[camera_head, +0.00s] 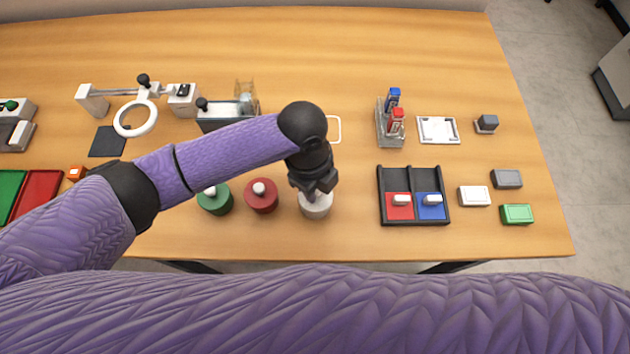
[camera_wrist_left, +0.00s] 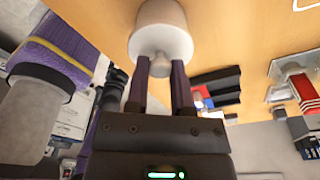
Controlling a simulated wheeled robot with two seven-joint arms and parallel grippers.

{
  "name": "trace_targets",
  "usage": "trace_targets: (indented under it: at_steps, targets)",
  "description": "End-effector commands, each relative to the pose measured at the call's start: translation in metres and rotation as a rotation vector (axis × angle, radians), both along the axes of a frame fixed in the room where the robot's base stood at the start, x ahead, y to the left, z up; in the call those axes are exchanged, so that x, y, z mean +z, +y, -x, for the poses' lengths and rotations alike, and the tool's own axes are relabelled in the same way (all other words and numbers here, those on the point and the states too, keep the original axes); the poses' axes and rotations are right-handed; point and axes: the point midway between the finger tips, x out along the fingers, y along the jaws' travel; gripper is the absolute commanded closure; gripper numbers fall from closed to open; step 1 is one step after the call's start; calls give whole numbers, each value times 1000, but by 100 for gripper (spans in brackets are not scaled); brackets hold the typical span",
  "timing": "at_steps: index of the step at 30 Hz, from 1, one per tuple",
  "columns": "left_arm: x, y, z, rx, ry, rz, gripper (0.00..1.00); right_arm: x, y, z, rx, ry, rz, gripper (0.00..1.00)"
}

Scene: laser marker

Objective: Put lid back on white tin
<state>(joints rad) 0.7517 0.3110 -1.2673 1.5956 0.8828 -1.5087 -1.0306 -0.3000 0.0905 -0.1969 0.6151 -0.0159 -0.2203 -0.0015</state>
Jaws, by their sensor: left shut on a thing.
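The white tin (camera_head: 316,208) stands near the front edge of the table, and it also shows in the left wrist view (camera_wrist_left: 162,14). My left gripper (camera_head: 318,193) is directly above it, pointing down. In the left wrist view its fingers (camera_wrist_left: 162,72) are shut on the knob of the white lid (camera_wrist_left: 160,46). The lid lines up with the tin's body and appears on or very close to its top; I cannot tell whether it is fully seated. The gripper hides part of the lid in the head view. My right gripper is not in view.
A red tin (camera_head: 261,197) and a green tin (camera_head: 214,200) with knobbed lids stand to the left. A black divided tray (camera_head: 413,179) with red and blue pieces lies to the right. A clear stand (camera_head: 390,135) stands behind it. The front table edge is close.

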Motion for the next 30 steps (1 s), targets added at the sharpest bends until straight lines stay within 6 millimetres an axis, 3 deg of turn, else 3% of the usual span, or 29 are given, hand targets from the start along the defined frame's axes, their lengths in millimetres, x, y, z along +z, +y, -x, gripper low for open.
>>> trace_targets:
  at_steps: [30]
  targets:
    - [0, 0, 0, 0, 0, 0, 100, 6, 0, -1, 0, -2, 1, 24]
